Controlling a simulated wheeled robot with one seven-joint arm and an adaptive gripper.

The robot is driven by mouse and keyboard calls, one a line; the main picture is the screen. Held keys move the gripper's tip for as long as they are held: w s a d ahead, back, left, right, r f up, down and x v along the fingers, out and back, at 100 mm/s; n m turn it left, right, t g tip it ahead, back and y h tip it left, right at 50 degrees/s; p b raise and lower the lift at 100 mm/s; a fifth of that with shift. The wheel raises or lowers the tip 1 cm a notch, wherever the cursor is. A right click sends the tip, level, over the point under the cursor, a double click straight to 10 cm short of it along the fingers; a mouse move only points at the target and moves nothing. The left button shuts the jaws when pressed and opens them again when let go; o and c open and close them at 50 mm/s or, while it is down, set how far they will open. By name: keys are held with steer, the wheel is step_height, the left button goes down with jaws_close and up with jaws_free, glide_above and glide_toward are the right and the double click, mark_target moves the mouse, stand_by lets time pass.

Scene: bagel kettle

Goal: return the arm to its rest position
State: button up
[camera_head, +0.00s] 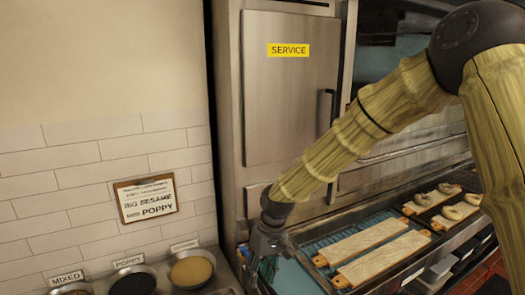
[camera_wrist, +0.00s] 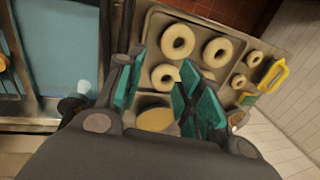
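My gripper (camera_head: 264,262) hangs low at the left edge of the counter in the head view, with my arm reaching down to it from the upper right. In the wrist view my gripper (camera_wrist: 160,95) shows two teal-padded fingers spread apart, with nothing visibly held between them. Beyond the fingers is a tray (camera_wrist: 152,38) with several pale bagels, one of them (camera_wrist: 178,41) in plain view. A round tan-filled bowl (camera_wrist: 155,119) shows between the fingers, partly covered by them.
Wooden boards (camera_head: 362,240) lie over a blue surface, and boards farther right carry bagels (camera_head: 460,207). Topping bowls, one tan (camera_head: 191,270) and one dark (camera_head: 133,284), stand at the lower left. A steel cabinet (camera_head: 290,110) rises behind. A yellow-handled tool (camera_wrist: 273,76) lies by the tray.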

steer(key=s+d+f+m, duration=0.15)
steer(key=s+f, duration=0.25)
steer(key=f, duration=0.4)
steer(key=s+d+f, duration=0.3)
steer(key=s+f, duration=0.1)
steer(key=f, duration=0.4)
steer(key=s+d+f+m, duration=0.1)
steer(key=s+d+f, duration=0.1)
steer(key=s+f, duration=0.4)
steer(key=s+d+f+m+h, duration=0.1)
steer(key=s+d+f, duration=0.3)
steer(key=s+d, duration=0.25)
steer(key=s+d+f+m+t+h, duration=0.1)
steer(key=s+d+f, duration=0.4)
steer(key=s, duration=0.3)
steer(key=s+d+f+m, duration=0.1)
steer(key=s+d+f, duration=0.35)
steer(key=s, duration=0.35)
step_height(320, 180, down, 9)
steer(key=b, duration=1)
steer(key=shift+w+d+f, duration=0.15)
steer(key=shift+w+d, duration=0.1)
steer(key=shift+w, duration=0.05)
steer(key=shift+d, duration=0.1)
